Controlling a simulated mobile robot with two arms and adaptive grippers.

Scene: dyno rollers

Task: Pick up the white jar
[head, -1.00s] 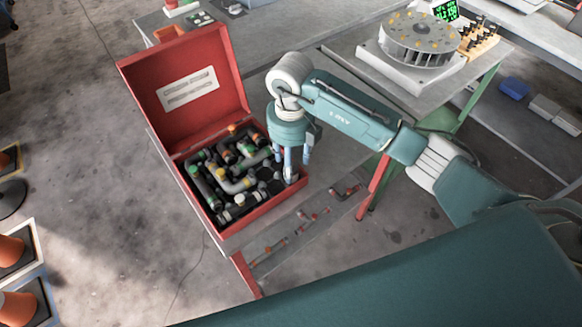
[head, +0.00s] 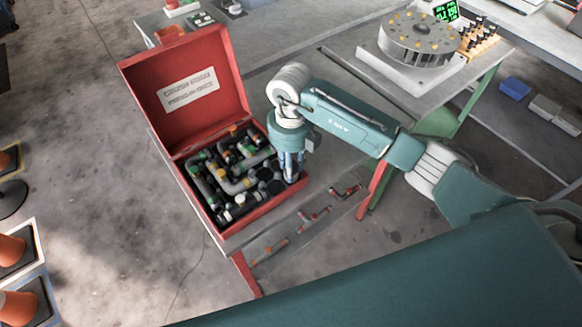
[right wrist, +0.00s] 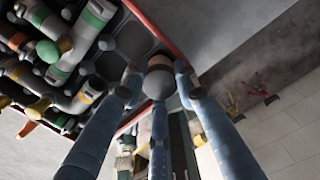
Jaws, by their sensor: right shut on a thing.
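My right gripper (head: 291,178) points down at the right inner edge of the open red case. In the right wrist view its blue fingers are closed around a small rounded thing (right wrist: 158,82), which looks grey with a brownish end. I cannot tell for sure that this is the white jar, since it is in shade and partly covered by the fingers. No clearly white jar shows elsewhere. My left gripper is not in view.
The red case (head: 262,217) holds several grey pipe-like pieces with green, orange and yellow parts, close to the fingers. Its lid (head: 185,65) stands open behind. A round carousel (head: 418,42) stands on the table to the right. Red-tipped parts (head: 313,215) lie below the case.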

